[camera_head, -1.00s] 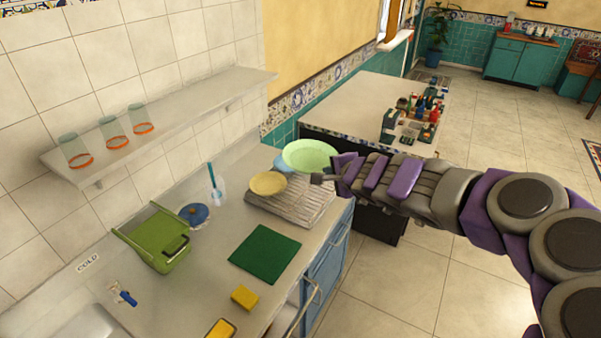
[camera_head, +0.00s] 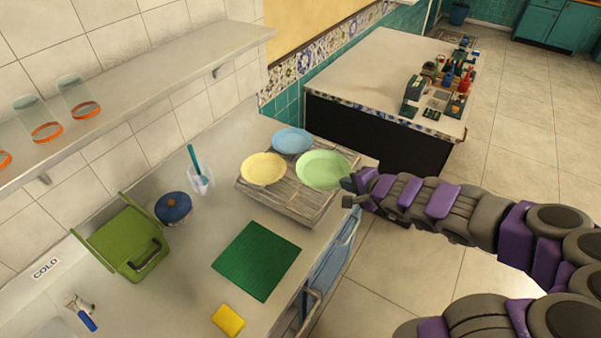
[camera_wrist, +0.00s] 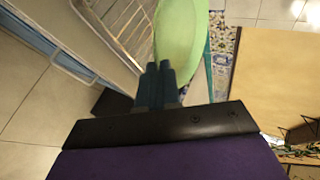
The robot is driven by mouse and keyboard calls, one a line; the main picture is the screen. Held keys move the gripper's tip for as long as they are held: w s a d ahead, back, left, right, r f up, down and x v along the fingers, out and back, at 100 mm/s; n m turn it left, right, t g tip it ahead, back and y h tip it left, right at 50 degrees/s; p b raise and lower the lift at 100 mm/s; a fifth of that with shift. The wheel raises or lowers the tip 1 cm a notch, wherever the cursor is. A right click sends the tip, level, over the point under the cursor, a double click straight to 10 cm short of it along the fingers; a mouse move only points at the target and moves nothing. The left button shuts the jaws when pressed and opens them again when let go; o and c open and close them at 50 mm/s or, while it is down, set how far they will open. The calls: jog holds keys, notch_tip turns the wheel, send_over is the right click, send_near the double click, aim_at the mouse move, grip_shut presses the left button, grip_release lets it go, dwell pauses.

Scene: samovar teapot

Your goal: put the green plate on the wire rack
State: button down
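The green plate (camera_head: 323,170) is pale green and round. It shows over the right part of the wire rack (camera_head: 300,205), close to level; whether it touches the rack I cannot tell. My gripper (camera_head: 349,190) is at the plate's right rim, coming from the right. In the wrist view the two dark fingers (camera_wrist: 157,75) are close together at the rim of the green plate (camera_wrist: 182,35) and appear shut on it. The rack's wires (camera_wrist: 125,22) show left of the plate there. The fingers partly hide the plate's near edge.
A yellow plate (camera_head: 263,169) and a blue plate (camera_head: 292,141) are on the rack's left and back. A dark green mat (camera_head: 257,260), a yellow sponge (camera_head: 228,320) and a green dish bin (camera_head: 125,240) are on the counter. A shelf (camera_head: 150,80) overhangs at left.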

jog(key=s+f+n+b, duration=0.1)
jog(key=s+f+b, duration=0.15)
jog(key=f, duration=0.45)
jog(key=shift+g+y, duration=0.3)
jog(key=shift+g, duration=0.2)
jog(key=w+f+p, duration=0.1)
jog(key=w+p, duration=0.3)
jog(key=w+d+f+p, duration=0.1)
jog(key=w+f+p, duration=0.1)
jog(key=w+p, duration=0.2)
jog(key=w+f+p, duration=0.2)
jog(key=w+p, duration=0.2)
jog(key=w, duration=0.2)
jog(key=shift+w+d+f+p, duration=0.2)
jog(key=shift+d+p, duration=0.05)
jog(key=shift+p, duration=0.15)
jog(key=c, duration=1.6)
grip_release()
